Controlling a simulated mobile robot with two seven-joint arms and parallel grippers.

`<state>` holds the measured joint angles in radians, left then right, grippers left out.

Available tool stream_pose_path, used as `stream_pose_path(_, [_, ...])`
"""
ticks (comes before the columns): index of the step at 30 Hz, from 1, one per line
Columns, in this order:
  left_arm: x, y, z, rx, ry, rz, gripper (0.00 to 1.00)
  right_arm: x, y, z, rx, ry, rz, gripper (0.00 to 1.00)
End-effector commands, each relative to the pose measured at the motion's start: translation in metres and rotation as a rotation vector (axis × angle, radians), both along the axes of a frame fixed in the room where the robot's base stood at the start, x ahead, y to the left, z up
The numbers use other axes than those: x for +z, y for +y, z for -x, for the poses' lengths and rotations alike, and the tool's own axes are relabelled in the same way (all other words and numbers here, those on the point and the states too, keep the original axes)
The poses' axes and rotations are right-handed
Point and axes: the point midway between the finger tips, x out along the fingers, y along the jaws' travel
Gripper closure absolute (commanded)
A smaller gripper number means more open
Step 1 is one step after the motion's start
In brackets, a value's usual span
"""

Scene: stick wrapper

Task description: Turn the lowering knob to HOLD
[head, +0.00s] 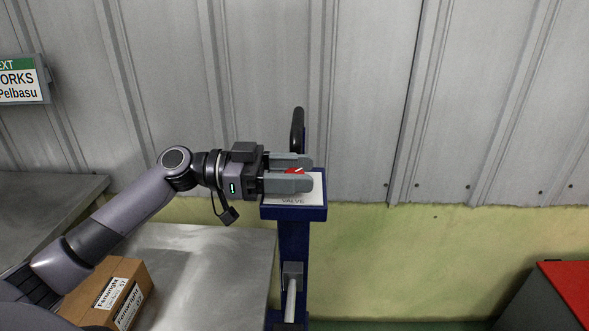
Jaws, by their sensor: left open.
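The lowering knob (295,171) is a small red piece on top of a dark blue post (293,242). A white label plate (293,200) lies under it, with lettering only partly readable. My left gripper (306,171) comes in from the left above the plate. Its two grey fingers are apart, one on the far side and one on the near side of the red knob. The near finger hides much of the knob, so its pointing direction and any contact cannot be told. My right gripper is not in view.
A black curved handle (298,131) rises behind the plate. A metal table (205,262) with a cardboard box (112,292) stands at lower left. A red-topped grey cabinet (570,288) is at lower right. The corrugated wall is close behind.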

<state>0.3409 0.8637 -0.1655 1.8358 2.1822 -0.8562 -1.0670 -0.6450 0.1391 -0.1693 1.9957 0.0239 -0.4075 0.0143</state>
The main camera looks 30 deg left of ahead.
Motion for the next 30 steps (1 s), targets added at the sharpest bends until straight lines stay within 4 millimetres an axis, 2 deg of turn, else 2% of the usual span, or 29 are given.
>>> stream_pose_path(4, [0.000, 0.000, 0.000, 0.000, 0.000, 0.000, 0.47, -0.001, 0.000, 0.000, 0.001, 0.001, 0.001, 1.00])
stream_pose_path(8, [0.000, 0.000, 0.000, 0.000, 0.000, 0.000, 0.89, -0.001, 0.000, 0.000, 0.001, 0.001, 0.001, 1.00])
stream_pose_path(9, [0.000, 0.000, 0.000, 0.000, 0.000, 0.000, 0.95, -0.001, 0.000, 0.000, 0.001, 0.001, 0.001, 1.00])
stream_pose_path(20, [0.000, 0.000, 0.001, 0.046, 0.000, -0.001, 0.95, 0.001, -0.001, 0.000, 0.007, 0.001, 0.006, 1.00])
stream_pose_path(30, [0.004, 0.000, 0.001, 0.235, 0.001, 0.000, 0.95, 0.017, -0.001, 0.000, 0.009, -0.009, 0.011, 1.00])
